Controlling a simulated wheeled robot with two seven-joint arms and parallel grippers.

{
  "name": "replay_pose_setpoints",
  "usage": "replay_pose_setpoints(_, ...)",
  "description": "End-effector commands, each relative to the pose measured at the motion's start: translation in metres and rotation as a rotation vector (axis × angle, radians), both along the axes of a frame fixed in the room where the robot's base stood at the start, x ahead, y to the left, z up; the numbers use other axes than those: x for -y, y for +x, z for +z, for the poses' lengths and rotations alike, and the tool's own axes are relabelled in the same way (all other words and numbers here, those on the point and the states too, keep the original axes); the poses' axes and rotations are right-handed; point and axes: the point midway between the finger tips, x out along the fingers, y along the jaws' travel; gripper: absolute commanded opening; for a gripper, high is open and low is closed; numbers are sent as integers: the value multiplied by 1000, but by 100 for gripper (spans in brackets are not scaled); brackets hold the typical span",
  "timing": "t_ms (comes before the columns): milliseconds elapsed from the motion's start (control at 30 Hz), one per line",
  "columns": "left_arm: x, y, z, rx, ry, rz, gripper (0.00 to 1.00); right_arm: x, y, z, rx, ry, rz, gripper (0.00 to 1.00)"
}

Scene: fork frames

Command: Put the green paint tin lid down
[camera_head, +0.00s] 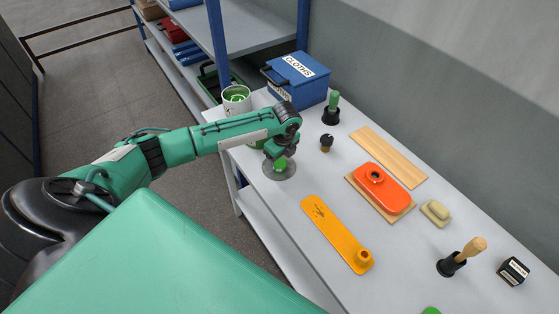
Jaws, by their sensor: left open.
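The lid (287,174), a grey disc with a green knob (281,164), appears to lie flat on the white table near its left edge. My left gripper (279,157) is right over the knob, with its fingers open. The arm and gripper hide part of the lid's far side, and I cannot tell whether the fingers touch the knob. An open white tin (236,94) with green inside stands behind my left forearm, which hides its lower part. My right gripper is not in view.
A blue box labelled CLOTHS (297,79) stands at the back. A green-handled tool in a black holder (331,110) and a small dark knob (327,143) stand nearby. An orange plate (335,232), an orange-red block (383,190) and a wooden board (388,157) lie to the right.

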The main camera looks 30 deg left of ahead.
Motion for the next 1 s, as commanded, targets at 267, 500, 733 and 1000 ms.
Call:
replay_pose_setpoints(267,7,0,57,6,0,-2,67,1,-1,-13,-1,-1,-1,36)
replay_pose_setpoints(500,12,-1,97,4,-1,0,67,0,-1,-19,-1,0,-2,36)
replay_pose_setpoints(733,13,-2,109,1,0,0,67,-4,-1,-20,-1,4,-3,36)
replay_pose_setpoints(1000,13,-2,109,1,0,0,67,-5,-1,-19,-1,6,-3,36)
